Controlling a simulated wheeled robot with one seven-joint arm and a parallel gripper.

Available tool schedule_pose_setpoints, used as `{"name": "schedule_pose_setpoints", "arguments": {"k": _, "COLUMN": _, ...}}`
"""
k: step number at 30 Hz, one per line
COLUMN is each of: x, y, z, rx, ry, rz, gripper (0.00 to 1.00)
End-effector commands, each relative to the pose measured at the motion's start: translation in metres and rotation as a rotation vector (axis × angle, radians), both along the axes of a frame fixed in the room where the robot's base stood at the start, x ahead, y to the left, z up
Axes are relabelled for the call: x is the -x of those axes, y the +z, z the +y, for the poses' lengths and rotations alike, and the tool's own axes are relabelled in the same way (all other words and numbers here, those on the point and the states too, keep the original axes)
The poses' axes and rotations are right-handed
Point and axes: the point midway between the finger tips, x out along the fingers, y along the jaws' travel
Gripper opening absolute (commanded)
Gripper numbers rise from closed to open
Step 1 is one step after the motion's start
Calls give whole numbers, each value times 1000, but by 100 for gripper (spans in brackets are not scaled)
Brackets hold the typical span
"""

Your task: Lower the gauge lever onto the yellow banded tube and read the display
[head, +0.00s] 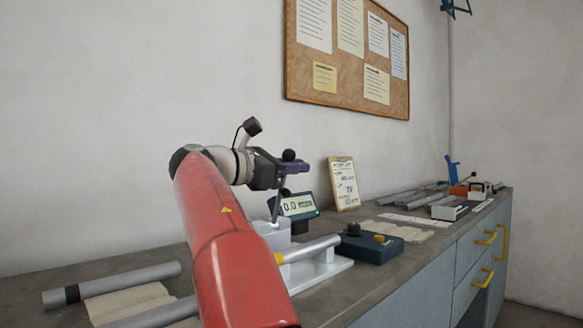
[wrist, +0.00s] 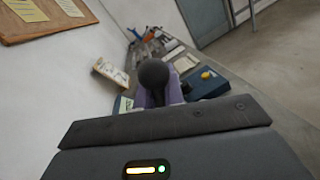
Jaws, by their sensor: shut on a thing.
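The gauge display (head: 298,205) reads "0.0 mm" and stands behind a light grey gauge fixture (head: 325,268). The tube with a yellow band (head: 312,249) lies on the fixture; its left part is hidden behind my red arm. The gauge lever (head: 279,205) is a thin rod rising steeply from the fixture, raised clear of the tube. My gripper (head: 297,168) has purple fingers and is shut on the lever near its top, above the display. A dark round knob (wrist: 153,73) shows between the fingers in the wrist view.
A blue box with a black knob and yellow button (head: 370,246) stands right of the fixture. A clipboard (head: 344,183) leans on the wall. A black-banded tube (head: 112,285) lies at left. Grey bars and small fixtures lie further along the bench. Space above the bench is open.

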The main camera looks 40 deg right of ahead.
Motion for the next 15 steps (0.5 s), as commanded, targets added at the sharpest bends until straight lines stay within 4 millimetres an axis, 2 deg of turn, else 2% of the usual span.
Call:
{"name": "schedule_pose_setpoints", "arguments": {"k": 7, "x": 27, "y": -9, "z": -4, "rx": -19, "ry": -4, "rz": -177, "gripper": 0}}
{"name": "schedule_pose_setpoints", "arguments": {"k": 15, "x": 55, "y": -33, "z": -8, "rx": -54, "ry": -5, "rz": -430, "gripper": 0}}
